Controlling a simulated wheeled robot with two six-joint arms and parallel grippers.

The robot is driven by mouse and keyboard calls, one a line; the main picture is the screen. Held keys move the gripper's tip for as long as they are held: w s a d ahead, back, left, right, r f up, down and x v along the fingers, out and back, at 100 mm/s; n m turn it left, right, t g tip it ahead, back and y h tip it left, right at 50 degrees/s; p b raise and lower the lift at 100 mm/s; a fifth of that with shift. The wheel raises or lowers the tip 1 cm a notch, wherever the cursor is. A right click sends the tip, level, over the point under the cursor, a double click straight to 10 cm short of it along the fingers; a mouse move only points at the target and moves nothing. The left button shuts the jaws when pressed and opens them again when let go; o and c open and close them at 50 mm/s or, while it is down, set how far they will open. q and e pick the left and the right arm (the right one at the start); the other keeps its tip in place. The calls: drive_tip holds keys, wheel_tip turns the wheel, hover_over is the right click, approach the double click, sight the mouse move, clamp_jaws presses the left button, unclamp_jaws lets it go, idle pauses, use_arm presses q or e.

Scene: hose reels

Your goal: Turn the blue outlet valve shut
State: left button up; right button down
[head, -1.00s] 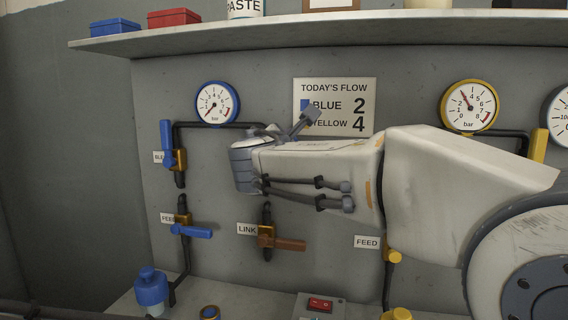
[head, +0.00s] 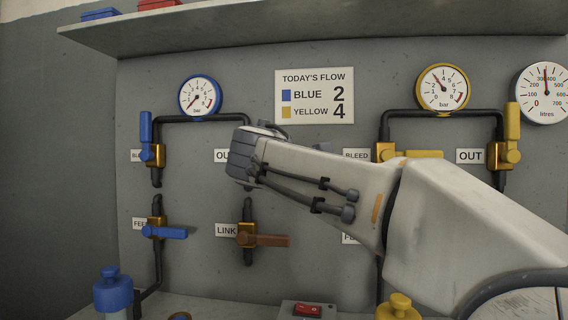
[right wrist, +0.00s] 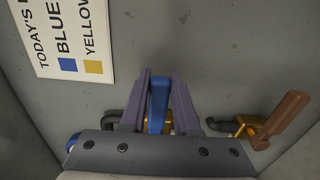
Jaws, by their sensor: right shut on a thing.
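The blue outlet valve's handle (right wrist: 158,103) stands between the two grey-purple fingers of my right gripper (right wrist: 160,88) in the right wrist view. The gripper is shut on it. The handle lies across its dark pipe (right wrist: 113,118), and part of the brass body (right wrist: 168,127) shows behind. In the head view my right wrist covers this valve and the fingers are hidden. Only part of its "OUT" label (head: 221,156) shows beside the wrist. My left gripper is not in view.
Below is the LINK valve with a brown handle (head: 263,240). At left are the blue bleed valve (head: 146,128), its handle upright, and the blue feed valve (head: 172,232), its handle sideways. A flow sign (head: 315,96) hangs above. The blue gauge (head: 200,97) reads near the low end.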

drive_tip(key=shift+f, duration=0.25)
drive_tip(key=c, duration=0.6)
unclamp_jaws()
drive_tip(key=shift+c, duration=0.2)
drive_tip(key=shift+s+r, duration=0.1)
drive_tip(key=v, duration=1)
drive_tip(key=shift+s+a, duration=0.15)
